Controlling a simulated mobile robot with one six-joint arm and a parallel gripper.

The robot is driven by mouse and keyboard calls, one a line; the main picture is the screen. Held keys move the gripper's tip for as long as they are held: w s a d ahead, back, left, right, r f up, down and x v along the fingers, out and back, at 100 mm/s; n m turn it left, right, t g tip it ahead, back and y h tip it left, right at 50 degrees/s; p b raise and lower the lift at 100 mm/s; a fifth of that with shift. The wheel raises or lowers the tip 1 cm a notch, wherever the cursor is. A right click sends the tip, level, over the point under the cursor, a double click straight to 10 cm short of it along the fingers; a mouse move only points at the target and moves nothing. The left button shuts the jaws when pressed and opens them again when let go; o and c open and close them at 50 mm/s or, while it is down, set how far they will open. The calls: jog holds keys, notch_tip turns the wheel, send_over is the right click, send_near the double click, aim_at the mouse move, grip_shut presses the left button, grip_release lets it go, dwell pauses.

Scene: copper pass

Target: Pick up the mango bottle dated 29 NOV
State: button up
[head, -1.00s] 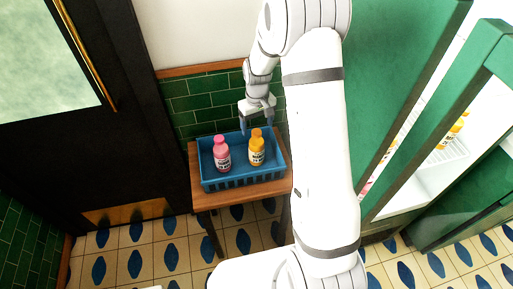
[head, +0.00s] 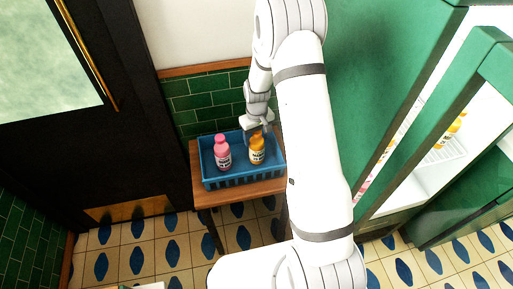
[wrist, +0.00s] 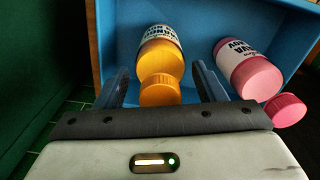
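An orange bottle (head: 257,154), the mango one by its colour, stands in the right part of a blue crate (head: 240,181). In the wrist view the bottle (wrist: 160,58) shows its orange cap and a white label; its date is not clearly readable. My gripper (head: 257,131) is at the bottle's top, over the crate. In the wrist view my gripper (wrist: 163,80) is open, one blue finger on each side of the bottle, with gaps showing. A pink bottle (head: 222,155) stands to the left in the same crate; its label shows partly in the wrist view (wrist: 240,62).
The crate sits on a small wooden table (head: 199,192) against a green tiled wall (head: 195,101). A dark door (head: 100,155) is at the left. An open green cabinet (head: 478,70) with more orange bottles (head: 455,128) stands at the right.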

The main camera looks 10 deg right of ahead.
grip_shut()
dwell(0.5)
jog(key=shift+r, duration=0.15)
